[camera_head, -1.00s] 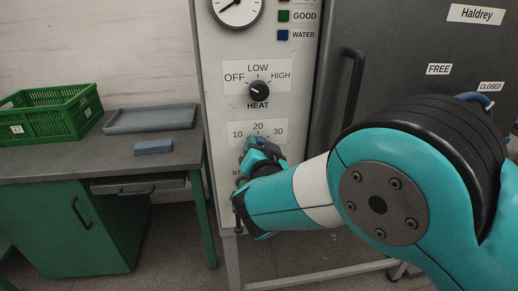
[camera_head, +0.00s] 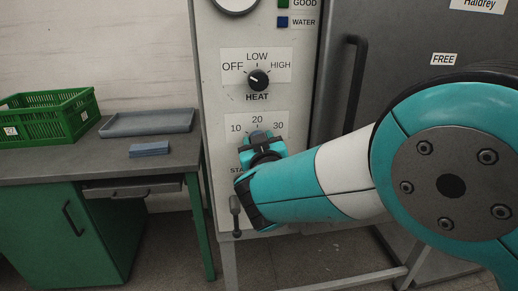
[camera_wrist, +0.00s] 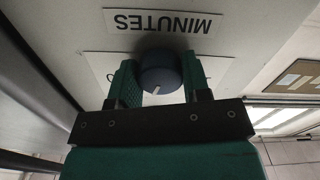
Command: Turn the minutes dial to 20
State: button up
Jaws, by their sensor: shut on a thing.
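The minutes dial (camera_wrist: 161,68) is a round blue-grey knob with a white pointer line. My gripper (camera_wrist: 160,78) has one finger on each side of it and is shut on it. In the wrist view, which is upside down, the pointer line points down and slightly left, away from the MINUTES label (camera_wrist: 163,22). In the head view the scale plate (camera_head: 232,120) reads 10, 20 and 30, with 20 at the top. There my gripper (camera_head: 259,142) covers most of the dial just below the 20, so the exact reading cannot be told.
The HEAT knob (camera_head: 258,80) is above the minutes scale. A lever (camera_head: 236,215) hangs at the panel's lower left, close to my wrist. A dark door handle (camera_head: 354,85) stands to the right. A bench with a green crate (camera_head: 45,117) and grey tray (camera_head: 148,122) is at left.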

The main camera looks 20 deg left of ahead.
jog(key=shift+f+n+b, duration=0.15)
jog(key=shift+n+b, duration=0.15)
jog(key=shift+n, duration=1.2)
jog(key=o, duration=0.9)
jog(key=shift+d, duration=0.1)
jog(key=b+v, duration=1.3)
jog(key=v, duration=0.4)
jog(key=shift+s, duration=0.2)
